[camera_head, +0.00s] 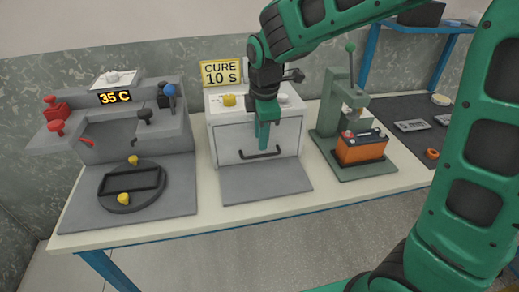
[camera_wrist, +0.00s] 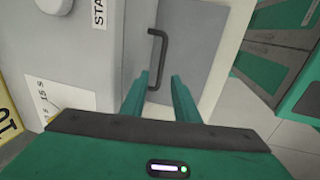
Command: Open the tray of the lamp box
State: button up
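The lamp box (camera_head: 228,138) is a white box on the bench with a black bar handle (camera_head: 246,156) low on its light front; its tray looks shut. A grey plate (camera_head: 265,184) lies in front of it. My gripper (camera_head: 264,145) points down in front of the box, over part of the handle. In the wrist view my gripper (camera_wrist: 160,82) has its two green fingers apart, with a gap between them. The handle (camera_wrist: 160,40) shows just beyond the fingertips, its near end between them. I cannot tell whether the fingers touch it.
A yellow sign (camera_head: 221,72) reads "CURE 10 S" behind the box. To the left stands a grey station (camera_head: 130,135) reading 35 C, with a round turntable (camera_head: 118,201). To the right, a green press (camera_head: 326,140) holds an orange battery (camera_head: 360,150). The bench front is clear.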

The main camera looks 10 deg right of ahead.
aim_at(260, 156)
jog(key=shift+w+f, duration=0.2)
jog(key=shift+f, duration=0.85)
jog(key=shift+w+f, duration=0.15)
jog(key=shift+f, duration=0.85)
jog(key=shift+w+f, duration=0.2)
jog(key=shift+f, duration=0.85)
grip_shut()
